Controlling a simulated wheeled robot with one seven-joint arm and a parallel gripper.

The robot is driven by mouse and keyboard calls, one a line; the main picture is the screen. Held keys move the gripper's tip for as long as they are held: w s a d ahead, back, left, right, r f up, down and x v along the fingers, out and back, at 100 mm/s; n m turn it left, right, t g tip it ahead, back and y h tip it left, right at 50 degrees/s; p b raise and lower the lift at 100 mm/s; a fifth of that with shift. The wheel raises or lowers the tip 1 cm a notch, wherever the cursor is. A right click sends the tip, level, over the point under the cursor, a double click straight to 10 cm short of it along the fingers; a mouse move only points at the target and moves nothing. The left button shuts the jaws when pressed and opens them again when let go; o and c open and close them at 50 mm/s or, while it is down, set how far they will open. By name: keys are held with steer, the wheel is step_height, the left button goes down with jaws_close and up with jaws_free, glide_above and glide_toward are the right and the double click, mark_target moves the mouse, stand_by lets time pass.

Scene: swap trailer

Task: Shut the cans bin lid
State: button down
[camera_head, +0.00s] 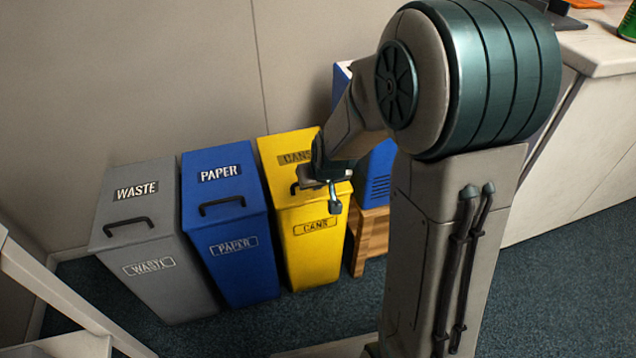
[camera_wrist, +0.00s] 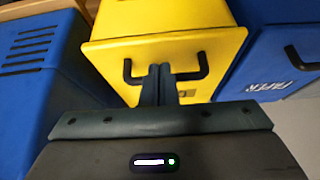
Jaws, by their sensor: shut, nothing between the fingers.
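The yellow cans bin (camera_head: 313,250) stands at the right end of a row of three bins. Its lid (camera_head: 275,148) looks down on the bin, level like its neighbours' lids, though my arm covers part of it. My gripper (camera_head: 335,203) is over the lid's front right part, by the dark handle (camera_head: 293,188). In the wrist view, the yellow lid (camera_wrist: 165,45) fills the upper middle. My shut, empty fingers (camera_wrist: 160,72) overlap the middle of the handle (camera_wrist: 201,66). I cannot tell whether they touch it.
The blue paper bin (camera_head: 235,265) and the grey waste bin (camera_head: 165,290) stand to the left, lids down. A blue box (camera_head: 376,175) on a wooden stand (camera_head: 370,240) is close on the right. A pale counter (camera_head: 600,55) is farther right. Carpet (camera_head: 300,320) lies in front.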

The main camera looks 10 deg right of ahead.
steer(key=s+d+r+b, duration=0.1)
steer(key=s+r, duration=0.2)
steer(key=s, duration=0.7)
steer(key=shift+s, duration=0.25)
steer(key=shift+r, duration=0.1)
steer(key=s+r+g+p, duration=0.1)
steer(key=s+r+p, duration=0.2)
steer(key=r+p, duration=0.8)
steer(key=s+d+r+g+p, duration=0.1)
steer(key=s+r+p, duration=0.3)
steer(key=r+p, duration=0.7)
steer(key=s+r+m+g+p, duration=0.1)
steer(key=s+r+p, duration=0.3)
steer(key=r+p, duration=0.7)
steer(key=shift+d+r+h+p, duration=0.3)
steer(key=shift+d+r+p, duration=0.1)
steer(key=shift+r, duration=3.85)
